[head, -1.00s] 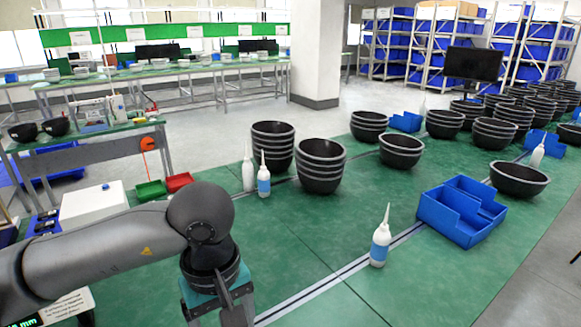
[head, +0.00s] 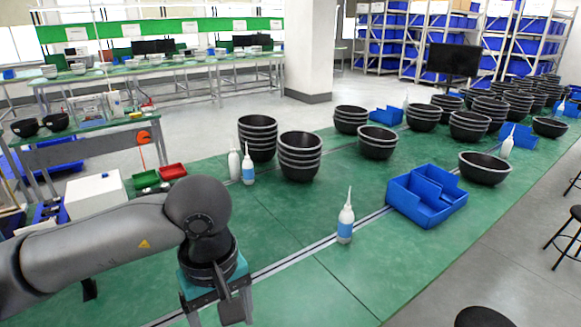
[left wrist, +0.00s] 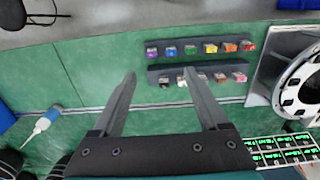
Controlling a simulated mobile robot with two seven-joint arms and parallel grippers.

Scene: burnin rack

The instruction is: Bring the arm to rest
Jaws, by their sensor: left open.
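My left arm comes in from the left in the head view, and its gripper (head: 218,308) points down over the green table (head: 290,245). In the left wrist view the gripper (left wrist: 160,76) is open, with two dark fingers apart and nothing between them. Beyond the fingertips, two dark strips (left wrist: 205,49) hold several small coloured pieces. The gripper appears clear of them. My right gripper is in neither view.
A white bottle (head: 345,219) and a blue bin (head: 428,196) stand right of the arm. Stacked black bowls (head: 299,157) stand farther back. A white box (head: 95,196) is at the left. A reel (left wrist: 298,86) shows in the wrist view. Open table lies between arm and bottle.

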